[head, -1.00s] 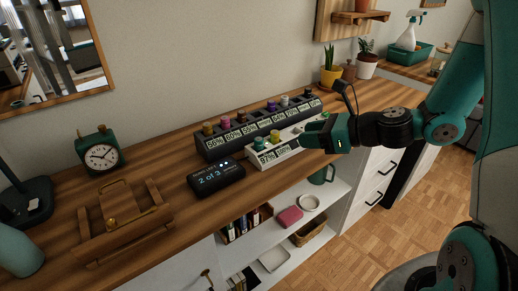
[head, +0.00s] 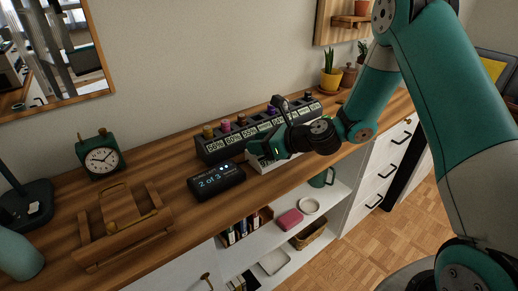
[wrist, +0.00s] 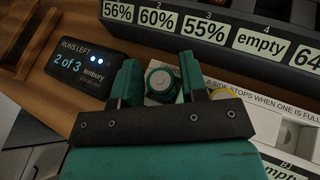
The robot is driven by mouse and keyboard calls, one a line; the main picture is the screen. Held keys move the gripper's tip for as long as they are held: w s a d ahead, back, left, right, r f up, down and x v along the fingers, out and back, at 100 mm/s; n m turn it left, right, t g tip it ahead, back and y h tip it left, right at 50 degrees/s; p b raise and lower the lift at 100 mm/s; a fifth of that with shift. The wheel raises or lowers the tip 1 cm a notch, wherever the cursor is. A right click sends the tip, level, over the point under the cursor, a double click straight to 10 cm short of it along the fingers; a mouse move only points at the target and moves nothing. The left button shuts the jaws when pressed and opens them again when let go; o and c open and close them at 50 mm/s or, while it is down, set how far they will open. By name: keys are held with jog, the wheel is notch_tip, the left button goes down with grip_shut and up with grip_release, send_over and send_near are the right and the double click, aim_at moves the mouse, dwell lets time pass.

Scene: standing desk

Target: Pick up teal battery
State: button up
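The teal battery (wrist: 160,80) shows its round pale top in the wrist view. It stands at the left end of the white charger strip (wrist: 254,118), between the two fingers of my gripper (wrist: 158,66). The fingers are apart, one on each side of it; I cannot tell whether either touches. In the head view my gripper (head: 272,146) is low over the white strip (head: 260,163) and hides the battery. A yellow-topped battery (wrist: 221,93) stands just right of the right finger.
A dark charger rack (head: 236,144) with several batteries and percentage labels stands behind the strip. A black display (head: 216,181) reading "2 of 3" is left of my gripper. A wooden holder (head: 122,228) and a green clock (head: 101,157) stand further left. The desk's front edge is close.

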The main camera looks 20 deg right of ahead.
jog(key=c, duration=0.7)
jog(key=shift+r, duration=0.1)
